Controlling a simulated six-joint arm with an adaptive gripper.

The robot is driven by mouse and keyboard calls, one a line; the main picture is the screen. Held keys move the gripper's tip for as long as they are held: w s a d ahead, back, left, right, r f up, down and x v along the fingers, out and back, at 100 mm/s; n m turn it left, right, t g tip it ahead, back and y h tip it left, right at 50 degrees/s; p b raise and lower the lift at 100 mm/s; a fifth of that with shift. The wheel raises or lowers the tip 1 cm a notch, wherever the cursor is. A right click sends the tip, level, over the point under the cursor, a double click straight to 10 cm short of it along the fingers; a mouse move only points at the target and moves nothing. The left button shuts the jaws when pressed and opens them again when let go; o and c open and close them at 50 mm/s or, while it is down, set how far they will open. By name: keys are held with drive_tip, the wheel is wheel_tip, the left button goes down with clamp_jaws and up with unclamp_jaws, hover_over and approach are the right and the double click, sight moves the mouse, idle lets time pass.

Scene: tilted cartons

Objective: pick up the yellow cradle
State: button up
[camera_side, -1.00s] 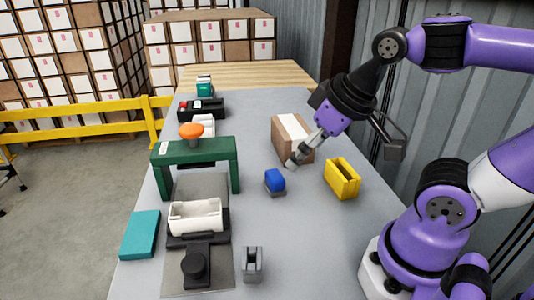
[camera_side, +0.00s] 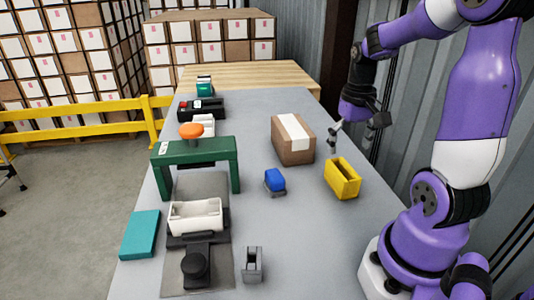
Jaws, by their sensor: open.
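The yellow cradle (camera_side: 342,180) is an open-topped yellow box-like piece on the right side of the grey table, near the edge. My gripper (camera_side: 333,148) is just above and behind it in the picture, pointing down, apart from the cradle as far as I can tell. My gripper is open and holds nothing. Its finger details are small, and part of it is hidden by its own links.
A brown carton (camera_side: 293,140) with a white strip lies left of my gripper. A blue block (camera_side: 275,181) on a grey base sits left of the cradle. A green arch (camera_side: 197,151), a white tray (camera_side: 195,217) and a grey bracket (camera_side: 252,264) stand further left.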

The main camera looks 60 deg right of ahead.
sight(341, 178)
wheel_tip(341, 178, down, 9)
drive_tip(key=shift+w+r, duration=0.15)
drive_tip(key=c, duration=1.3)
